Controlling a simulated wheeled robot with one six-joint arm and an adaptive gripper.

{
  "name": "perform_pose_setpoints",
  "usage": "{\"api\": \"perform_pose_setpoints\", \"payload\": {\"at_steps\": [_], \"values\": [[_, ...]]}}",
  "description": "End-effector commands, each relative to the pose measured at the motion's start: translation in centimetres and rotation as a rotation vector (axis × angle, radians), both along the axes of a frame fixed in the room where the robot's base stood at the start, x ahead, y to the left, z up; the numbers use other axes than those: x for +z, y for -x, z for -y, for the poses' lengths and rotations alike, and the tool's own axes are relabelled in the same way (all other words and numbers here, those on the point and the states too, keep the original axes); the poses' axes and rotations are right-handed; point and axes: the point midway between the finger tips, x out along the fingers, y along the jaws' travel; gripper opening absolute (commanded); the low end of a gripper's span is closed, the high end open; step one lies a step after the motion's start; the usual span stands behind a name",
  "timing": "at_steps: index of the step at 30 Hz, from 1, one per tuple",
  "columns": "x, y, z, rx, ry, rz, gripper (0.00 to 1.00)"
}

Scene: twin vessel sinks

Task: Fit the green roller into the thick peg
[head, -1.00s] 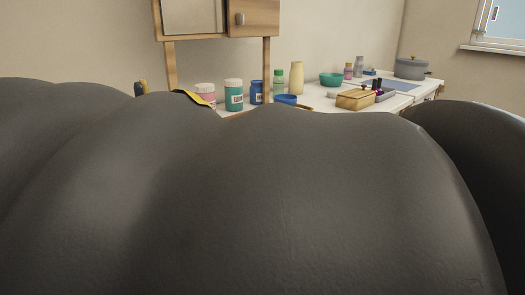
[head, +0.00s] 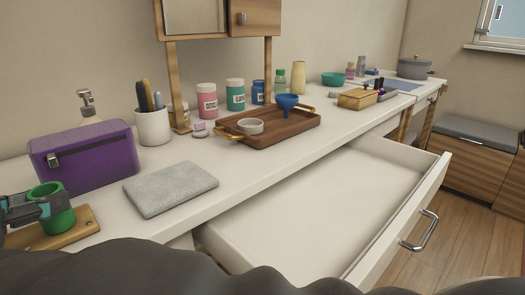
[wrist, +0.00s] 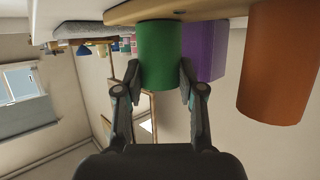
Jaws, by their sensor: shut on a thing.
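The green roller (head: 58,212) is a hollow green cylinder at the far left of the head view, upright on or just over a wooden board (head: 80,226). My gripper (head: 38,208) comes in from the left edge and is shut on it. In the wrist view, my gripper (wrist: 160,75) has a finger on each side of the green roller (wrist: 160,50), whose far end meets the wooden board (wrist: 205,10). I cannot make out the thick peg. An orange cylinder (wrist: 280,65) stands at the right of the wrist view, apart from the roller.
A purple box (head: 85,158) stands close behind the roller. A grey folded cloth (head: 170,188) lies right of the board. An open white drawer (head: 320,215) juts out from the counter. A dark mass covers the head view's bottom edge.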

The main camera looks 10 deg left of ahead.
Motion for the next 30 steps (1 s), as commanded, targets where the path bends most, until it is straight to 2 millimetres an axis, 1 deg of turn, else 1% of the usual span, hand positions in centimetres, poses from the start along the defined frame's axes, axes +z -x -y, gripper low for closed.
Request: {"api": "perform_pose_setpoints", "payload": {"at_steps": [4,10,11,12,13,14,22,27,30], "values": [[0.1,0.0,0.0,0.000,-0.001,0.000,0.25],[-0.4,0.0,0.0,0.000,0.000,0.000,0.25],[-0.3,0.0,0.0,0.000,-0.001,0.000,0.43],[-0.2,0.0,0.0,0.000,0.000,0.000,0.54],[-0.2,0.0,0.0,0.000,0.000,0.000,0.61],[-0.2,0.0,0.0,0.000,0.000,0.000,0.64],[-0.2,0.0,0.0,0.000,0.000,0.000,0.64],[0.4,0.0,0.1,0.000,-0.001,0.000,0.64],[0.8,0.2,0.4,-0.009,-0.003,0.000,0.64]]}}
